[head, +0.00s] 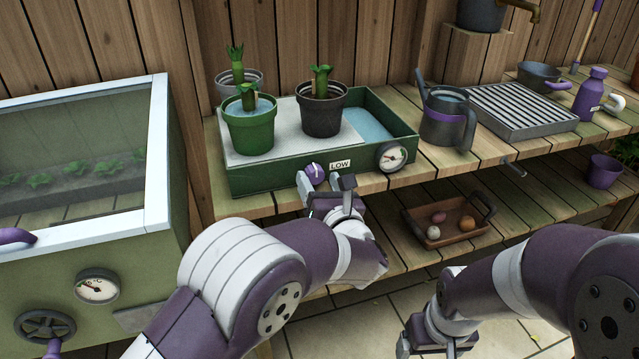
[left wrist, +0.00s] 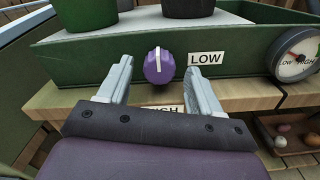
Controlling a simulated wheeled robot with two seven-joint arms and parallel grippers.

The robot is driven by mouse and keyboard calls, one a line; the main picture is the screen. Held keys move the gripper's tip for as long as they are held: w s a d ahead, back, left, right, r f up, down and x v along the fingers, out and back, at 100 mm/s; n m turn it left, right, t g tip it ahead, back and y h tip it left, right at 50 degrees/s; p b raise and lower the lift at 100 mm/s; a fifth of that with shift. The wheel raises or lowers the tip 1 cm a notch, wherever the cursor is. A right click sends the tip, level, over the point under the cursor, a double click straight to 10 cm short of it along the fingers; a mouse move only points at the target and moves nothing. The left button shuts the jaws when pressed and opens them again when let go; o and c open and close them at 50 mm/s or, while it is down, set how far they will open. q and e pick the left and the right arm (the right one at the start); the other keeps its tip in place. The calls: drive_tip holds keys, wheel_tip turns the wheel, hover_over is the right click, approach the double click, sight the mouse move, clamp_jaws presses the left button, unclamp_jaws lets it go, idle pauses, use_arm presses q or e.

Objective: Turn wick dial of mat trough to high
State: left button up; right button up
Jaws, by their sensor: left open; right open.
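The mat trough (head: 265,176) is a green tray on the bench with a grey mat and water inside. Its wick dial (head: 315,173) is a purple knob with a white pointer line on the front wall. In the left wrist view the dial (left wrist: 158,66) has its line pointing up; a LOW label (left wrist: 206,58) is to its right and a HIGH label (left wrist: 168,109) below, partly hidden by my gripper. My left gripper (head: 325,184) is open in front of the dial, one finger either side, apart from it. My right gripper (head: 440,342) is open and empty, low at the front.
A round gauge (head: 391,156) is on the trough's front, right of the dial. Several potted plants stand in and behind the trough. A watering can (head: 446,118) is to the right. A cold frame (head: 85,235) stands left; a wooden basket (head: 432,232) sits on the lower shelf.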

use_arm(q)
drive_tip(key=shift+w+a, duration=0.1)
drive_tip(key=shift+w, duration=0.25)
drive_tip(key=shift+c, duration=0.4)
drive_tip(key=c, duration=1)
